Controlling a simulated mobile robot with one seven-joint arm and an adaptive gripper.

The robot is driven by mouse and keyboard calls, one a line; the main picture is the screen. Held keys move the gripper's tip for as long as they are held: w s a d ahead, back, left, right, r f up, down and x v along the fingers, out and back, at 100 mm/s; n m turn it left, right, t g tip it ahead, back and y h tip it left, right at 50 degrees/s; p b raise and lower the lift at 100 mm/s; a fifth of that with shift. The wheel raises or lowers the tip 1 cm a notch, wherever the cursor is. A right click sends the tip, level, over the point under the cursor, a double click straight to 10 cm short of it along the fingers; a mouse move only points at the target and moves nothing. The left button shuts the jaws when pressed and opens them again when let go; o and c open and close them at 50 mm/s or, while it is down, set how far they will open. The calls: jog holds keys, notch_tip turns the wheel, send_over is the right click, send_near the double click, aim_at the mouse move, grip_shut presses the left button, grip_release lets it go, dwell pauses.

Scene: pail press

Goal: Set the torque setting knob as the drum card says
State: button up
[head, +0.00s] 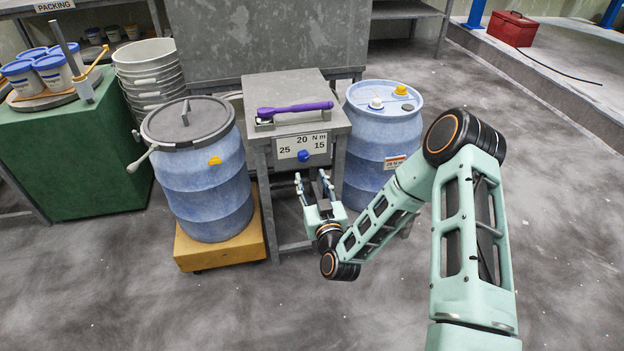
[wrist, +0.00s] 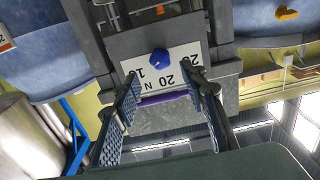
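The blue torque setting knob (head: 304,155) sits on a white scale plate (head: 288,149) on the front of a grey stand. The plate reads 25 at left, 20 N m at top and 15 at right. The knob also shows, upside down, in the wrist view (wrist: 159,57); I cannot tell its pointer's direction. The drum card (head: 396,162) is on the right blue drum (head: 382,130); its small print looks like 25 N m but is hard to read. My gripper (head: 312,181) is open and empty, in front of and below the knob, apart from it.
A purple torque wrench (head: 295,109) lies on the stand's top (head: 262,88). A lidded blue drum (head: 210,180) stands on a yellow dolly (head: 218,248) at left. White buckets (head: 150,75) are stacked behind it.

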aim_at(304, 159)
jog(key=x, duration=0.8)
jog(key=shift+w+a+b, duration=0.1)
jog(key=shift+w+b, duration=0.25)
jog(key=shift+r, duration=0.1)
jog(key=c, duration=0.6)
jog(key=n, duration=0.2)
jog(key=shift+a+r+n, duration=0.1)
jog(key=shift+a+n, duration=0.1)
jog(key=shift+n, duration=0.1)
jog(key=shift+c, duration=0.2)
jog(key=n, duration=0.9)
jog(key=shift+n, duration=0.3)
jog(key=n, duration=1)
jog(key=shift+n, duration=0.3)
jog(key=o, duration=0.3)
jog(key=shift+d+n, duration=0.1)
jog(key=shift+n, duration=0.3)
jog(key=o, duration=0.6)
